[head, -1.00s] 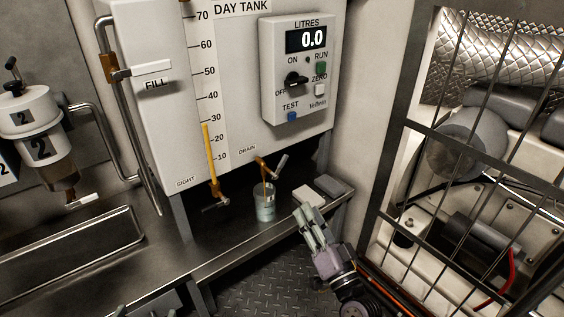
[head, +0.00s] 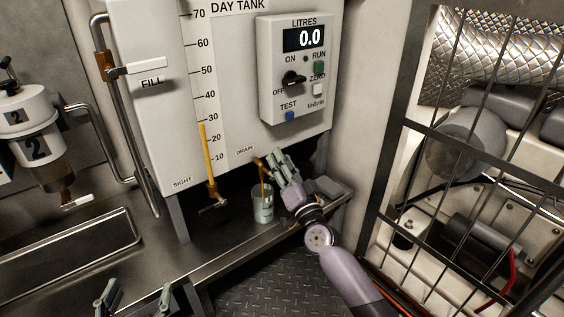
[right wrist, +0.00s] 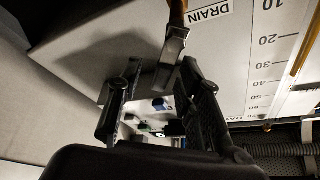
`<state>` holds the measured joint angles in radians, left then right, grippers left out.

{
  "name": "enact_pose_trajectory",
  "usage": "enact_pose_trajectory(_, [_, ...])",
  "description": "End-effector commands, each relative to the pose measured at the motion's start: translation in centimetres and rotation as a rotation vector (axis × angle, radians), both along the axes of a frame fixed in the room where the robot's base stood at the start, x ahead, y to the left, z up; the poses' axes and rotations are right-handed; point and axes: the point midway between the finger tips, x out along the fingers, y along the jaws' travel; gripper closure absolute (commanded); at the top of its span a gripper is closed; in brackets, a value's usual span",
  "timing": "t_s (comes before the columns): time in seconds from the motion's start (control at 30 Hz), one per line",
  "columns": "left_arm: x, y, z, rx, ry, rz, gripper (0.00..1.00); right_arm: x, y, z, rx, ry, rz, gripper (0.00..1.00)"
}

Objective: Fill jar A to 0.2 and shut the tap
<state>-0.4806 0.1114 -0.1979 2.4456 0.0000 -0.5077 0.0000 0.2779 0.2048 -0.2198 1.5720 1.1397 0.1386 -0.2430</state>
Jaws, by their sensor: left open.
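A small pale jar (head: 263,210) with a label too small to read stands on the bench under the drain tap (head: 259,163). A thin amber stream runs from the tap down into the jar. The amount in the jar is hard to tell. My right gripper (head: 277,156) is at the tap lever, which it largely hides in the head view. In the right wrist view, the grey lever (right wrist: 172,48) reaches between the open, spread fingers of this gripper (right wrist: 158,92). My left gripper (head: 136,292) is open and empty at the bottom left, far from the jar.
The day tank (head: 225,100) carries an amber sight gauge (head: 205,150) standing a little below 30. The litres meter (head: 298,70) reads 0.0. A grey block (head: 326,187) lies on the bench right of the jar. A barred guard (head: 455,150) stands at right.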

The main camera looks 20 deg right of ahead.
Motion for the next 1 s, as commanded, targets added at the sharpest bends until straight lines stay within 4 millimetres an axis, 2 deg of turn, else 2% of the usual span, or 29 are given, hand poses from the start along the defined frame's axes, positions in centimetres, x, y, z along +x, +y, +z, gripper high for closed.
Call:
enact_pose_trajectory(0.13, [0.1,-0.11,0.45,-0.007,-0.024,-0.002,0.3,0.68,0.08,0.23,0.001,0.0,0.0,0.67])
enact_pose_trajectory(0.4, [0.1,-0.11,0.52,-0.008,-0.027,-0.002,0.3,0.73,0.09,0.26,0.0,0.001,0.001,0.67])
enact_pose_trajectory(0.9, [0.08,-0.1,0.51,-0.007,-0.026,-0.002,0.3,0.7,0.08,0.25,0.0,0.001,0.001,1.0])
enact_pose_trajectory(1.0, [0.08,-0.1,0.51,-0.007,-0.026,-0.002,0.3,0.7,0.08,0.25,0.0,0.001,0.001,1.0])
